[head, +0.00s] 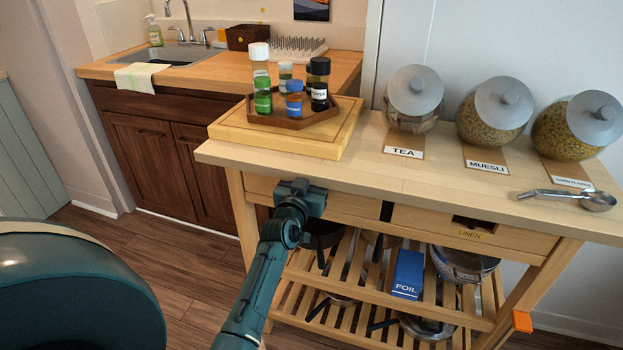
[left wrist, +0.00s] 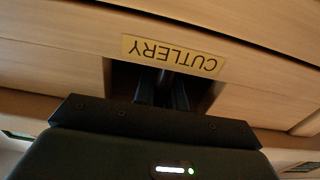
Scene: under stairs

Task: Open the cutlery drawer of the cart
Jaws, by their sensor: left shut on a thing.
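The wooden cart (head: 350,163) stands in front of me. Its cutlery drawer (head: 350,204) is the left one, and its front is partly hidden by my left gripper (head: 303,190) in the head view. In the left wrist view, the CUTLERY label (left wrist: 172,54) appears upside down beside a dark cutout in the drawer front. My left gripper's fingers (left wrist: 162,92) reach into that cutout and are shut on the drawer's grip; the contact itself is dark. I cannot tell whether the drawer stands slightly out. My right gripper is not in view.
The linen drawer (head: 510,237) is at the right. A tray (head: 335,123) of bottles sits on a board (head: 245,134), with jars (head: 413,100) and a metal scoop (head: 570,198) to the right. Pans and a foil box (head: 408,274) fill the slatted shelf below. Floor at left is clear.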

